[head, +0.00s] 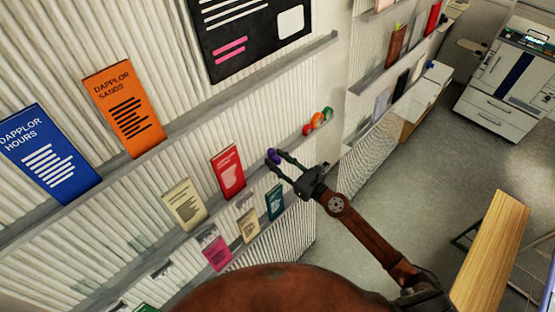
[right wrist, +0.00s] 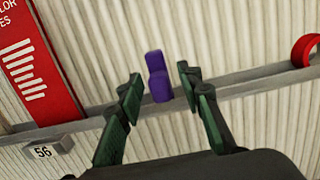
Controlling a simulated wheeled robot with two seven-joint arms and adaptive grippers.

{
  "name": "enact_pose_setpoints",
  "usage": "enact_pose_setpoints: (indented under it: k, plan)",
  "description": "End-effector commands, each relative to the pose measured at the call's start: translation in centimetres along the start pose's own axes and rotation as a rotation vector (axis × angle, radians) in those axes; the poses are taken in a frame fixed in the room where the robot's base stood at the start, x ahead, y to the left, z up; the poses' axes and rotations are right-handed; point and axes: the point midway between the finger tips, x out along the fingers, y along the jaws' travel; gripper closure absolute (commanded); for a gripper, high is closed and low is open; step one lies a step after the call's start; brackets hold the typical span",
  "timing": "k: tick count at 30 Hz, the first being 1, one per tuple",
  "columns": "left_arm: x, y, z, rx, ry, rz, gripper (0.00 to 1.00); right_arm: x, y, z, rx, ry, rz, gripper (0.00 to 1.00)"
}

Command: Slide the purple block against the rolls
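The purple block (head: 273,156) sits on the narrow wall ledge, left of the rolls. In the right wrist view the purple block (right wrist: 158,82) looks like two stepped parts and shows between my fingers, with a gap on each side. The rolls are red (head: 306,130), orange (head: 317,120) and green (head: 327,112), close together at the ledge's right end. The red roll (right wrist: 306,50) also shows at the right wrist view's right edge, apart from the block. My right gripper (head: 279,158) is open at the block. My left gripper is not in view.
A red booklet (head: 228,172) stands left of the block on the same ledge (right wrist: 262,88). A small "56" tag (right wrist: 55,147) is on the ledge front. The stretch between block and red roll looks clear. A wooden table (head: 492,255) stands at lower right.

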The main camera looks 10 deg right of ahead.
Motion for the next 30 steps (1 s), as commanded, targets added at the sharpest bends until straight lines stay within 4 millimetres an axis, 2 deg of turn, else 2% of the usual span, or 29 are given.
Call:
enact_pose_setpoints:
  k: [2,16,30]
  plan:
    - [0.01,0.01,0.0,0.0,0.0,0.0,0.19,-0.02,0.0,0.0,0.0,0.0,0.0,0.67]
    - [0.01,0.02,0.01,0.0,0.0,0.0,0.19,-0.04,-0.02,0.03,0.0,0.0,0.0,1.0]
    - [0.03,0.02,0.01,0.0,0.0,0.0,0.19,-0.04,-0.06,0.03,0.0,0.0,0.0,1.0]
